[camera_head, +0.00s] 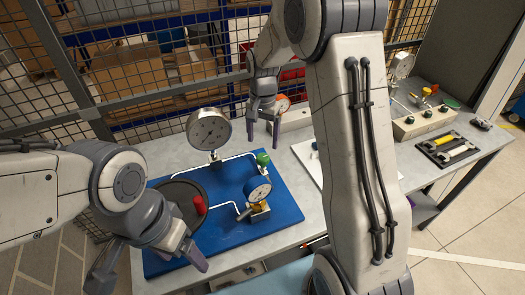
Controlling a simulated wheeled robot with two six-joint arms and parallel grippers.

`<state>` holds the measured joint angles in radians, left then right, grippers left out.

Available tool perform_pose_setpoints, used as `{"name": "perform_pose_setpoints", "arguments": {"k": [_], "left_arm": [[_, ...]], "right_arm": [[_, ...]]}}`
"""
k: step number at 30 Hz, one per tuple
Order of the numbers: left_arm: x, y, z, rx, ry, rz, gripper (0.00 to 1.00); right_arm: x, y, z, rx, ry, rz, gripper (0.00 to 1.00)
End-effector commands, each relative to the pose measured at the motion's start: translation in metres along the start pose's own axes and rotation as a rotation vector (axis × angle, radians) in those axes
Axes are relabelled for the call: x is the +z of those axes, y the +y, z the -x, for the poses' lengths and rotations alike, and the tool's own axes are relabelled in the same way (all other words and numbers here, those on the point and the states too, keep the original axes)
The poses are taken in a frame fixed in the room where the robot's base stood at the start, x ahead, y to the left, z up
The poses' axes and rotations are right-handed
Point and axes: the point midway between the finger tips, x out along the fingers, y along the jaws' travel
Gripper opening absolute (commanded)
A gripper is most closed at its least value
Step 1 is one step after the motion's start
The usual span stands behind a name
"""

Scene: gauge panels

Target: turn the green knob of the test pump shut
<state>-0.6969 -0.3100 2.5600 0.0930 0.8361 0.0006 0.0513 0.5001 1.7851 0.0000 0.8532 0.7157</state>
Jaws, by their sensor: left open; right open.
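A green knob (263,158) stands on the white pipework at the back right of a blue board (290,208). The board also bears a large silver gauge (208,129), a smaller blue-rimmed gauge (257,189) and a dark disc (182,192) with a red handle (199,205). My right gripper (263,122) is open and empty, pointing down above and behind the green knob, apart from it. My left gripper (150,266) is open and empty at the board's front left. My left arm hides part of the board.
A wire mesh fence (140,85) borders the back.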

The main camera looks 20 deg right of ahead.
Motion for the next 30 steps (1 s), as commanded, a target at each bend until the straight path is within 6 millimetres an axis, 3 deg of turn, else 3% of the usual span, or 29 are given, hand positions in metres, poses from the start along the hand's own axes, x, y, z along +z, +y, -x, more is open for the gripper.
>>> {"name": "perform_pose_setpoints", "arguments": {"k": [3,9,23,26,29,30], "left_arm": [[0.0,0.0,-0.005,0.0,0.0,0.0,0.76],[0.0,-0.001,-0.006,0.0,0.0,0.0,0.76],[0.0,0.0,-0.006,0.0,0.0,0.0,0.76],[0.0,0.0,-0.006,0.0,0.0,0.0,0.76],[0.0,0.0,-0.006,0.0,0.0,0.0,0.76],[0.0,0.0,-0.006,0.0,0.0,0.0,0.76]], "right_arm": [[-0.001,-0.001,0.019,-0.003,0.003,-0.001,0.81],[0.0,0.0,0.036,0.0,0.0,-0.001,0.81],[0.001,0.0,0.037,0.001,-0.001,0.002,0.81],[0.015,-0.004,0.042,-0.004,-0.001,0.051,0.81],[0.057,-0.013,0.052,-0.015,-0.001,0.2,0.81],[0.082,-0.015,0.057,-0.021,-0.002,0.289,0.81]]}}
